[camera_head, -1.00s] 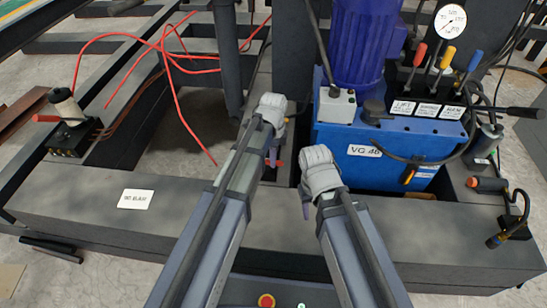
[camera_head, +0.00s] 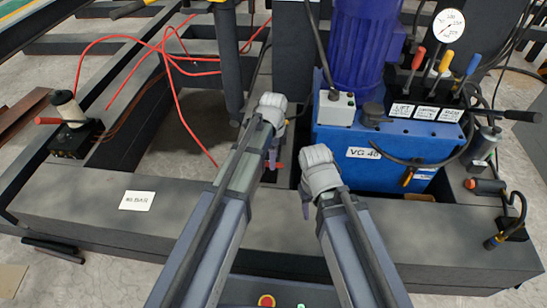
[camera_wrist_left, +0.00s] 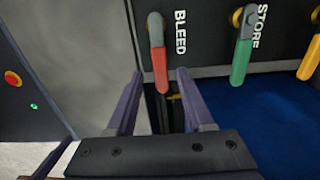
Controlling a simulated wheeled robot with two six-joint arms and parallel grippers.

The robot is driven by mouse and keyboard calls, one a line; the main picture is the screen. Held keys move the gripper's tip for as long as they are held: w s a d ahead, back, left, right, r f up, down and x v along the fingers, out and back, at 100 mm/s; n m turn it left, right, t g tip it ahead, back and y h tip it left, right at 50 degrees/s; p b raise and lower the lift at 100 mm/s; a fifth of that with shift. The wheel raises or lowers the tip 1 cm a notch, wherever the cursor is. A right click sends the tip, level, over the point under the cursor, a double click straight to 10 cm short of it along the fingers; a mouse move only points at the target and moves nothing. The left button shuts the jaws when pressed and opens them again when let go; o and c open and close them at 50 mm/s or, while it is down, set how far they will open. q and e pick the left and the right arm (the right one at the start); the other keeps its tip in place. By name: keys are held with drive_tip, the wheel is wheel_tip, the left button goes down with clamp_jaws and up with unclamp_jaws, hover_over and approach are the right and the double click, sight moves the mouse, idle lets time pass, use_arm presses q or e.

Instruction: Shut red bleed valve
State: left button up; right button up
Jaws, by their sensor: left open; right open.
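The red bleed valve lever (camera_wrist_left: 159,70) hangs down from its pivot beside the word BLEED on a dark panel in the left wrist view. My left gripper (camera_wrist_left: 160,76) is open, one finger on each side of the lever's lower end. Whether either finger touches it I cannot tell. In the head view my left gripper (camera_head: 274,155) points down beside the blue pump unit, with a small red piece showing just right of it; most of the valve is hidden there. My right gripper (camera_head: 306,207) is open, held over the front beam and apart from the valve.
A green lever (camera_wrist_left: 242,62) marked STORE and a yellow lever (camera_wrist_left: 309,58) hang right of the red one. The blue pump unit (camera_head: 335,142) stands right of my left gripper. Red hoses (camera_head: 180,110) lie to the left. The front beam (camera_head: 90,205) is mostly clear.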

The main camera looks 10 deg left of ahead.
use_arm(q)
wheel_tip(320, 180, up, 7)
drive_tip(key=p, duration=0.5)
drive_tip(key=shift+f+p, duration=0.2)
drive_tip(key=shift+p, duration=0.2)
drive_tip(key=shift+s, duration=0.1)
drive_tip(key=s+d+r+n+y+p, duration=0.1)
drive_tip(key=s+d+r+n, duration=0.1)
drive_tip(key=s+n, duration=1.4)
wheel_tip(320, 180, up, 38)
drive_tip(key=s+m+p, duration=0.1)
drive_tip(key=s+p, duration=0.1)
drive_tip(key=p, duration=3.6)
drive_tip(key=shift+s+f+m, duration=0.25)
drive_tip(key=shift+m, duration=0.05)
